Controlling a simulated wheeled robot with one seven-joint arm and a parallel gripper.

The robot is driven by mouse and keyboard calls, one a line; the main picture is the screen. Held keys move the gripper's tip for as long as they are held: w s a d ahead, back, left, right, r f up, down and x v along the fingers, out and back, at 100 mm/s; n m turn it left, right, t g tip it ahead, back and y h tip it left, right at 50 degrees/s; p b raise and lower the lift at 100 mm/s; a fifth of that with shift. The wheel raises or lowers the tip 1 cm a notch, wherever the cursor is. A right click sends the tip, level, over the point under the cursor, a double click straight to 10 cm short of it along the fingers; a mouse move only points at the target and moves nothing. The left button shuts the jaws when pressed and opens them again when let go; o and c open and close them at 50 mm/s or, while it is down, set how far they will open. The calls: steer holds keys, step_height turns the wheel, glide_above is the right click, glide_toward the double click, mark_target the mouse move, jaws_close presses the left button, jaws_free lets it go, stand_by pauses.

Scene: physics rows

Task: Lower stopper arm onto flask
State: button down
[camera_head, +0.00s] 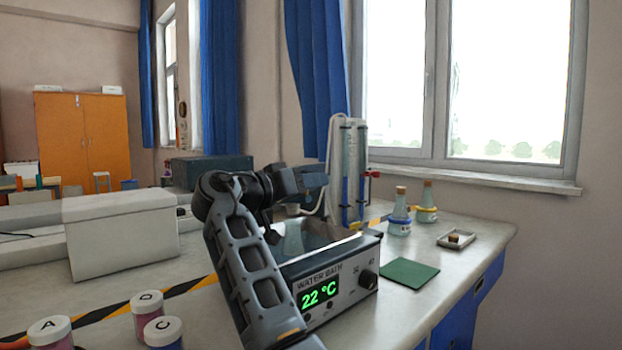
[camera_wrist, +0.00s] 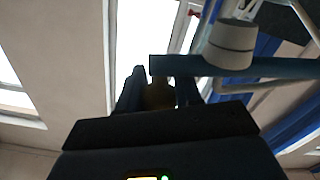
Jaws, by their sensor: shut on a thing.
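My gripper (camera_head: 316,180) is above the back of the water bath, in front of the glass column stand. In the wrist view my gripper (camera_wrist: 160,88) has its two dark fingers around a dim brownish piece (camera_wrist: 158,97) at the end of a dark blue bar, which I take to be the stopper arm (camera_wrist: 270,67). A pale grey cylinder (camera_wrist: 230,44) sits on that bar. The head view hides the held part behind my gripper. I cannot make out a flask directly under it.
The water bath (camera_head: 345,283) reads 22 °C. The column stand (camera_head: 346,170) is close behind my gripper. To the right are two corked flasks (camera_head: 399,222) (camera_head: 427,212), a tray (camera_head: 466,242) with a cork and a green mat (camera_head: 410,272). Lidded jars (camera_head: 147,304) stand front left.

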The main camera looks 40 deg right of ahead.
steer(key=shift+s+f, duration=0.2)
steer(key=shift+f, duration=0.55)
steer(key=c, duration=0.8)
jaws_free()
steer(key=shift+r, duration=0.1)
steer(key=shift+s+a, duration=0.2)
steer(key=shift+a, duration=3.75)
